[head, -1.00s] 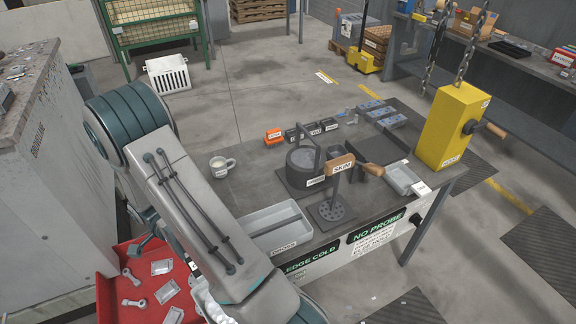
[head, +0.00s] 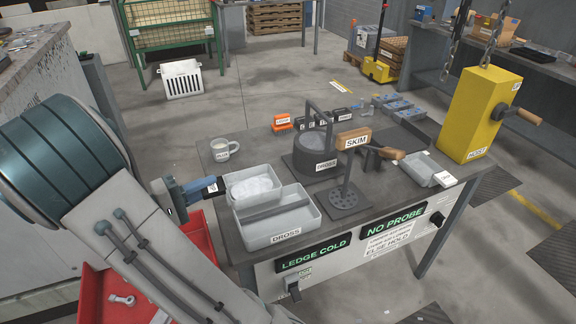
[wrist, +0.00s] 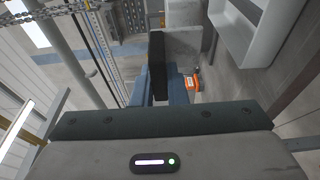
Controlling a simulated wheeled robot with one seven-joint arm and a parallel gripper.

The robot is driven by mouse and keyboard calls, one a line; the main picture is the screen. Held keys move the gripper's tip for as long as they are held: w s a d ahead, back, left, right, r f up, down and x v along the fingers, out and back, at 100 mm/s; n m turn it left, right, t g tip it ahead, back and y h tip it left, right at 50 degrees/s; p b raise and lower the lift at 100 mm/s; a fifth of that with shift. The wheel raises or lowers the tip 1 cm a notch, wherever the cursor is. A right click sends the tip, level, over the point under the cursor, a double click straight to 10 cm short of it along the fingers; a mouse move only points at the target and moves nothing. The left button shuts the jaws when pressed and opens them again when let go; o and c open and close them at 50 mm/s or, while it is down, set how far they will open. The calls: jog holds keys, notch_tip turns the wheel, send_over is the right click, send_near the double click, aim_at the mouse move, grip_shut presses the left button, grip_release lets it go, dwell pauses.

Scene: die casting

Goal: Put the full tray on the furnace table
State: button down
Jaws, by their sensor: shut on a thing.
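The full tray (head: 254,187) is a small light-grey tray with white contents, in the head view. It is at the left end of the dark furnace table (head: 232,232), close behind the grey DROSS tray (head: 292,231). My gripper (head: 207,188) reaches in from the left and is shut on the full tray's left end. I cannot tell whether the tray touches the tabletop. In the wrist view my blue fingers (wrist: 167,97) are close together beside a grey upright surface; the tray's contents are hidden there.
A red bin (head: 100,291) with metal parts is below left. Some tabletop between mug and pot is bare.

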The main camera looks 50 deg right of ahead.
jog(key=w+d+f, duration=0.2)
jog(key=w, duration=0.1)
jog(key=w+d+f, duration=0.2)
jog(key=d, duration=0.1)
jog(key=w+d+f, duration=0.2)
jog(key=w+f, duration=0.1)
jog(key=shift+w+d, duration=0.3)
jog(key=shift+d, duration=0.1)
jog(key=shift+f, duration=1.95)
jog(key=shift+f, duration=0.25)
jog(key=c, duration=1.5)
grip_release()
jog(key=shift+o, duration=0.2)
jog(key=shift+r, duration=0.15)
